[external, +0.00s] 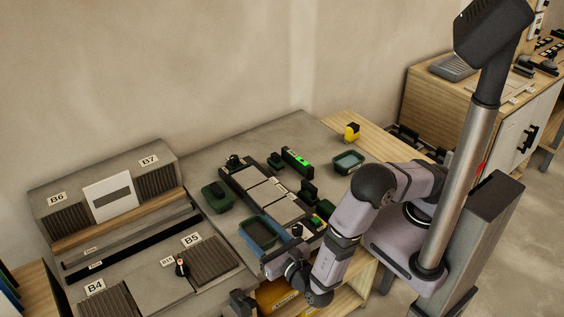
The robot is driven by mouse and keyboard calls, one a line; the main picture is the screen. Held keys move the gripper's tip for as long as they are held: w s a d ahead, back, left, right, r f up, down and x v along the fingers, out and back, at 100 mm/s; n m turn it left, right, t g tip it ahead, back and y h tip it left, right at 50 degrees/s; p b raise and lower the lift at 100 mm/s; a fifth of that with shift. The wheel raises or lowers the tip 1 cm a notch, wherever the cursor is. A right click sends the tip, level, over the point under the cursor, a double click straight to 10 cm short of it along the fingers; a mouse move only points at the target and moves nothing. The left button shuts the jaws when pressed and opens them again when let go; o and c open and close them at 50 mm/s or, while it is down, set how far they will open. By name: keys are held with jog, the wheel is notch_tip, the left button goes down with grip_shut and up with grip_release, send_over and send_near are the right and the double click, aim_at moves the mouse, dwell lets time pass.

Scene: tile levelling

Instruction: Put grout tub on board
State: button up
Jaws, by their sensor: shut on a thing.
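Another tub with pale blue contents (348,161) stands at the back right of the table. A dark green tub (218,197) stands left of the board.
A green level (296,160) and a small dark green block (275,160) stand behind the board. A yellow tape measure (352,131) is at the far right. Bare tabletop (300,125) shows at the back.

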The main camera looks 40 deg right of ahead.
aim_at(251, 231)
jog(key=shift+f+p, duration=0.45)
jog(key=shift+f, duration=1.4)
jog(key=shift+f, duration=0.1)
jog(key=shift+f, duration=0.15)
jog(key=o, duration=1.2)
jog(key=shift+o, duration=0.2)
jog(key=s+b, duration=0.1)
jog(key=s, duration=0.1)
jog(key=s+b, duration=0.1)
jog(key=s+f+b, duration=0.1)
jog(key=s, duration=0.1)
jog(key=shift+s+a+b, duration=0.2)
jog(key=shift+s+b, duration=0.1)
jog(key=shift+s, duration=0.05)
jog(key=shift+o, duration=0.4)
jog(key=shift+s+r, duration=0.15)
jog(key=shift+s, duration=0.65)
